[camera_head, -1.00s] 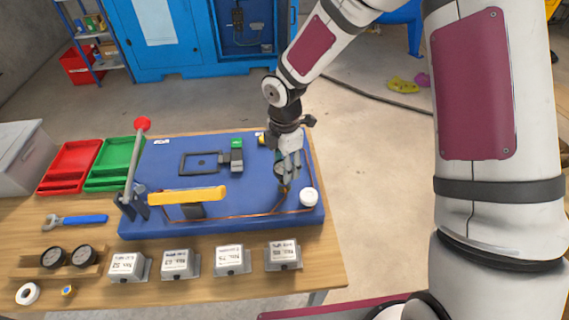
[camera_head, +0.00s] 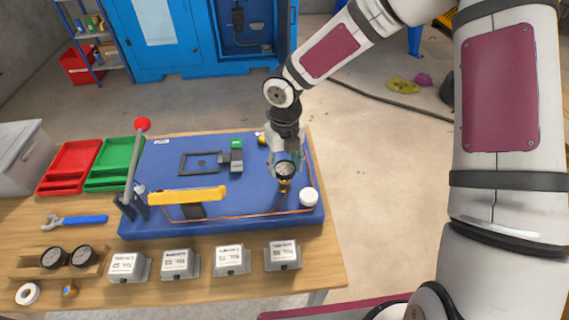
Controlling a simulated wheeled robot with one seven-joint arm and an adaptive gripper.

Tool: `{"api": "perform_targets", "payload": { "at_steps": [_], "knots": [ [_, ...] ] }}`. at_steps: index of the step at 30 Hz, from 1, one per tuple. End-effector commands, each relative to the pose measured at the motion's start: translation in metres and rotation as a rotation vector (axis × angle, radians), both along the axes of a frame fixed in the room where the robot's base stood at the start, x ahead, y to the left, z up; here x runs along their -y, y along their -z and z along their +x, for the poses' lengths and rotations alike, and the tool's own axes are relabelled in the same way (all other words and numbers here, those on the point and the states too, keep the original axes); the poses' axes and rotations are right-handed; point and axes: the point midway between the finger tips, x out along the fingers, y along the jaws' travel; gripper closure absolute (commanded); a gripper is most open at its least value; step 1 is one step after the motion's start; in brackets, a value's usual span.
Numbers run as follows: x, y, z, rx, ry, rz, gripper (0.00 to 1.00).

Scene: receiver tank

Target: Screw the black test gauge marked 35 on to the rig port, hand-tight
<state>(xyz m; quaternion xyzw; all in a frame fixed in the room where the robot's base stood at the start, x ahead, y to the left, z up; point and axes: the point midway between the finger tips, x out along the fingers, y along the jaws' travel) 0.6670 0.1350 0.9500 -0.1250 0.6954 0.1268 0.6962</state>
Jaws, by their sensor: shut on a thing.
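My gripper (camera_head: 284,163) is at the right part of the blue rig board and is shut on a round gauge (camera_head: 286,171). The gauge has a dark rim and its dial faces my camera. Its marking is too small to read. The brass rig port (camera_head: 284,187) is directly below the gauge, at the end of the copper pipe. The gauge looks upright and in line with the port. I cannot tell how far its thread is in the port.
Two more black gauges (camera_head: 54,258) (camera_head: 84,256) lie in a wooden rack at the front left. A yellow-handled bar (camera_head: 187,195), a red-knobbed lever (camera_head: 138,165) and a white cap (camera_head: 309,197) stand on the rig board (camera_head: 240,220). Several grey boxes (camera_head: 232,260) line the front edge.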

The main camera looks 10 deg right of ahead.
Motion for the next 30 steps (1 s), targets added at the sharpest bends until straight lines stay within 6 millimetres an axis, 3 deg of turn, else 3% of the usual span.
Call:
{"api": "perform_targets", "payload": {
  "at_steps": [30],
  "knots": [
    [-0.001,0.0067,0.0022,0.0,0.003,0.0,1.0]
  ]
}}
